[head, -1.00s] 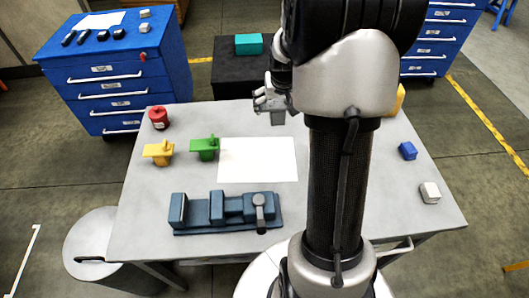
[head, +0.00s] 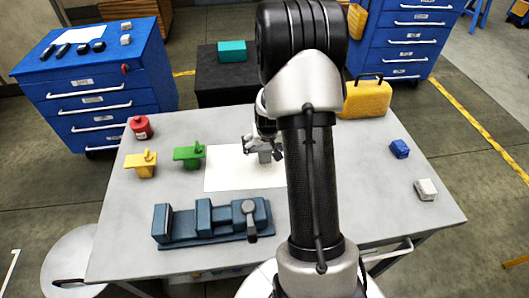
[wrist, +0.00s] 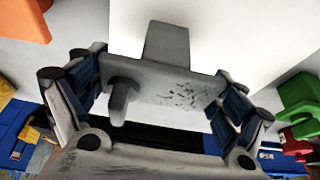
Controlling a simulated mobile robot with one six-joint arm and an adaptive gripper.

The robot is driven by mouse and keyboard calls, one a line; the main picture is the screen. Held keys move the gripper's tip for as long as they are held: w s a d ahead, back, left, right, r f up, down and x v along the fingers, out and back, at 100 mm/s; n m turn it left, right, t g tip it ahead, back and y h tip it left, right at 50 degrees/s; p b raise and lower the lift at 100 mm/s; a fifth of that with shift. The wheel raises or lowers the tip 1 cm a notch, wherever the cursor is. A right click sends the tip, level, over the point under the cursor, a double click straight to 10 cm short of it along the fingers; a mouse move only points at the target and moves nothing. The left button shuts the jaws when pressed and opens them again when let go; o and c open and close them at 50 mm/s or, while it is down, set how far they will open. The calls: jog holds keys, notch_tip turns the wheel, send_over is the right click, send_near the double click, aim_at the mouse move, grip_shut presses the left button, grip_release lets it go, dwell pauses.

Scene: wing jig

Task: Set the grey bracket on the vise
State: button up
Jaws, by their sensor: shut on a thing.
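The grey bracket (wrist: 167,76), a flat plate with a tab and a short round peg, is held in my gripper (wrist: 157,84). The fingers close on the two ends of its plate. In the head view the bracket (head: 265,157) hangs over the white sheet, and my gripper (head: 262,143) is partly hidden by my arm. The blue-grey vise (head: 178,224) stands at the table's front, nearer the camera than the bracket and to its left. The bracket is apart from the vise.
A green bracket (head: 188,156), a yellow bracket (head: 142,164) and a red canister (head: 141,127) stand on the left of the table (head: 120,225). The white sheet (head: 225,170) lies flat. A yellow case (head: 366,99), blue block (head: 399,149) and white block (head: 426,190) are on the right.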

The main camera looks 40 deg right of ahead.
jog(key=shift+f, duration=1.15)
jog(key=shift+f+b, duration=0.25)
jog(key=shift+b, duration=0.2)
jog(key=o, duration=0.9)
jog(key=shift+o, duration=0.7)
jog(key=shift+r, duration=0.15)
